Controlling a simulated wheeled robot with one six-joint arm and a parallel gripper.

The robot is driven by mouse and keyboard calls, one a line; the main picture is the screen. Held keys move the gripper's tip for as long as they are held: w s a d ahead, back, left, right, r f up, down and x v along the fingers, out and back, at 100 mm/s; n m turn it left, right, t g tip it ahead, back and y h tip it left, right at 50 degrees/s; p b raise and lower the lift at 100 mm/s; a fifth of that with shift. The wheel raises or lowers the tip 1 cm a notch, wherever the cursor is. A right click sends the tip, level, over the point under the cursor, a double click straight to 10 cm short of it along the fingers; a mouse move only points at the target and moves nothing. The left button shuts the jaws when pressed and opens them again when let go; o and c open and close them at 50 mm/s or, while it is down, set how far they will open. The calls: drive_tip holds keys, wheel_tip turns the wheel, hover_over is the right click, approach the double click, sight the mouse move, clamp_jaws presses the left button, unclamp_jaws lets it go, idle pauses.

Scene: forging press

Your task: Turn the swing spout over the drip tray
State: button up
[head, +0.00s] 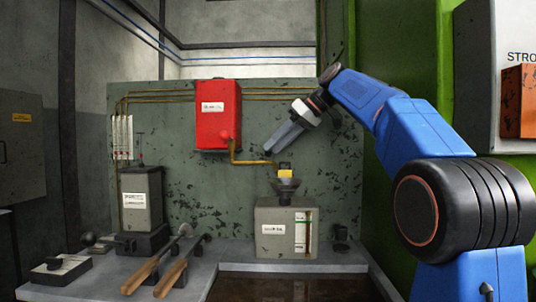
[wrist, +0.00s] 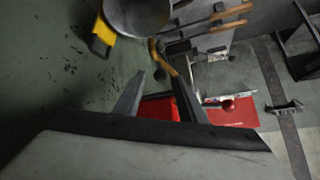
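The swing spout (head: 250,162) is a thin brass pipe. It comes out under a red box (head: 218,112) on the wall panel and points right, its end near a dark funnel (head: 285,187) with a yellow piece (head: 285,173). My gripper (head: 270,149) is just above the spout's outer part. In the wrist view my gripper (wrist: 157,76) is open, with the brass spout (wrist: 160,58) showing at the gap between its fingertips. Contact cannot be told. A dark, flat area (head: 290,288) at the bench front may be the drip tray; I cannot be sure.
The funnel tops a grey box (head: 286,230) with a gauge. A taller grey unit (head: 141,205) stands left. Two wooden-handled tools (head: 165,270) lie on the bench, a small lever box (head: 62,268) left of them. A dark cup (head: 340,233) stands right. A red knob (head: 225,135) sticks out.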

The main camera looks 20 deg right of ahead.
sight(268, 154)
drive_tip(key=shift+x, duration=2.1)
clamp_jaws()
